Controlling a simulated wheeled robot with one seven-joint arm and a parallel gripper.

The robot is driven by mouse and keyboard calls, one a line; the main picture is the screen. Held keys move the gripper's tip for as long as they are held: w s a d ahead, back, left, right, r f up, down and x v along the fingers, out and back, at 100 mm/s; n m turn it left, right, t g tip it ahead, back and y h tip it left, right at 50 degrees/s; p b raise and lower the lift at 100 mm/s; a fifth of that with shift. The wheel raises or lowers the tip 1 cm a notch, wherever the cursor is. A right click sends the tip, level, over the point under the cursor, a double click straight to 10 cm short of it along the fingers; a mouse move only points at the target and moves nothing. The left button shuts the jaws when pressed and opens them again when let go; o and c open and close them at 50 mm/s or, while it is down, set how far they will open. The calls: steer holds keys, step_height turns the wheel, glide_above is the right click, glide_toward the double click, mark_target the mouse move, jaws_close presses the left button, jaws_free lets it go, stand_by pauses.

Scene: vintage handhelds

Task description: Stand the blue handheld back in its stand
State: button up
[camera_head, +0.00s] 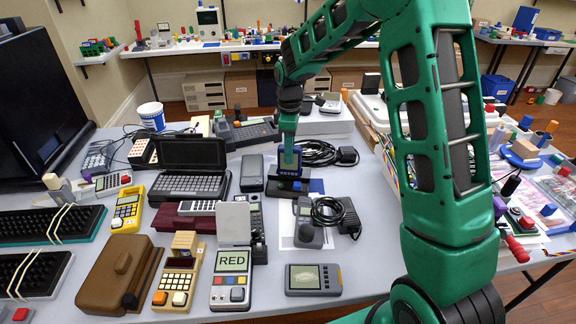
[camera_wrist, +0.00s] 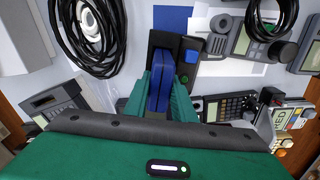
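The blue handheld (camera_head: 289,173) is upright, with its screen and buttons facing the head camera. Its lower end is at the dark stand (camera_head: 287,187); whether it is fully seated is hard to tell. My gripper (camera_head: 290,149) comes down from above onto its upper part. In the wrist view, the green fingers of my gripper (camera_wrist: 162,98) lie against both sides of the blue handheld (camera_wrist: 164,88), seen edge-on from above. The fingers hide part of the handheld.
A grey handheld (camera_head: 252,173) lies to the left of the stand, close by. Coiled black cable (camera_head: 322,153) lies behind right, and another coil with an adapter (camera_head: 345,217) in front right. A handheld reading RED (camera_head: 232,279) is nearer.

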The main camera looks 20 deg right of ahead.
jaws_close()
steer(key=shift+w+r, duration=0.1)
steer(key=shift+r, duration=0.1)
steer(key=shift+r, duration=3.15)
